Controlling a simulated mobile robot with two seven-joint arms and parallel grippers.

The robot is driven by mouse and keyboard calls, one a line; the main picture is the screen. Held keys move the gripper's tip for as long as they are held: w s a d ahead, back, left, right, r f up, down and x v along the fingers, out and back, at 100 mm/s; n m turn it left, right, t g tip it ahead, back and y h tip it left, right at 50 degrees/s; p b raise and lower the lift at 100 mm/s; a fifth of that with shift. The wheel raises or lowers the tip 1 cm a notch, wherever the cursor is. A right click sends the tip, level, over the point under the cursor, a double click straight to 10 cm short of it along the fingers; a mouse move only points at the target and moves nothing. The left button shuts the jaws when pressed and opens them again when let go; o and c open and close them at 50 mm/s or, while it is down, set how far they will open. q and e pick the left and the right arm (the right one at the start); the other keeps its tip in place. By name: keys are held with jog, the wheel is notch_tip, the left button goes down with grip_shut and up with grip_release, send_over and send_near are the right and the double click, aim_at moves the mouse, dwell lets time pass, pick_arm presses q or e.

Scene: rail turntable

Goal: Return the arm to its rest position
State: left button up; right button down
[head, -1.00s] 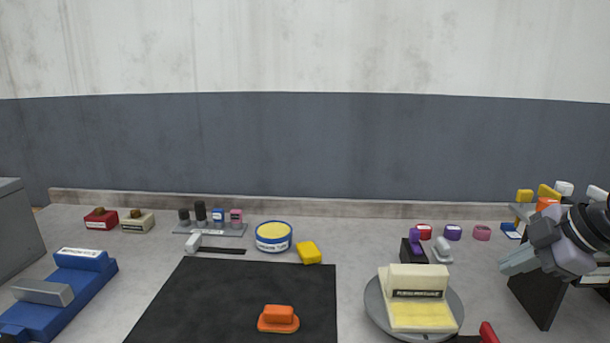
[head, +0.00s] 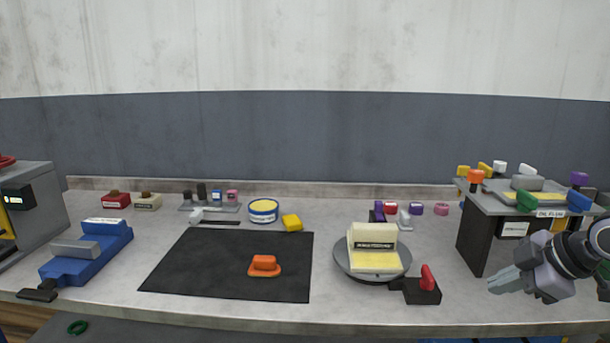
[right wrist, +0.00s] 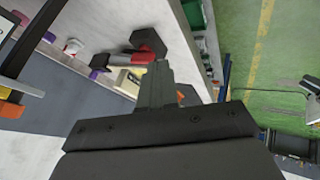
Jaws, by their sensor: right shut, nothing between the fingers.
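My right gripper (head: 508,281) is at the right of the head view, above the bench's front part, right of the turntable. Its fingers are shut with nothing between them and point left. In the right wrist view the shut fingers (right wrist: 157,84) show in the middle, with the turntable's red lever (right wrist: 143,58) beyond them. The round grey turntable (head: 402,266) bears a cream and yellow block (head: 372,240). Its red lever (head: 428,278) stands on a black base at the turntable's right. My left gripper is out of view.
A dark stand with a grey top (head: 488,204) holding several coloured pieces rises behind my right gripper. A blue fixture (head: 90,255) sits at left.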

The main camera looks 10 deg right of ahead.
jog(key=s+a+f+m+t, duration=0.1)
jog(key=s+a+f+m, duration=0.2)
jog(key=f, duration=0.9)
jog(key=s+a+f+m, duration=0.1)
jog(key=a+f+m, duration=0.25)
jog(key=f, duration=0.95)
jog(key=s+a+f+m+t, duration=0.1)
jog(key=s+a+f, duration=0.2)
jog(key=a, duration=0.5)
jog(key=s+a+f+m+t, duration=0.1)
jog(key=s+a+f+m, duration=0.1)
jog(key=s+a, duration=0.3)
jog(key=a+f, duration=0.1)
jog(key=a, duration=0.3)
jog(key=shift+s+a, duration=0.3)
jog(key=shift+s, duration=0.1)
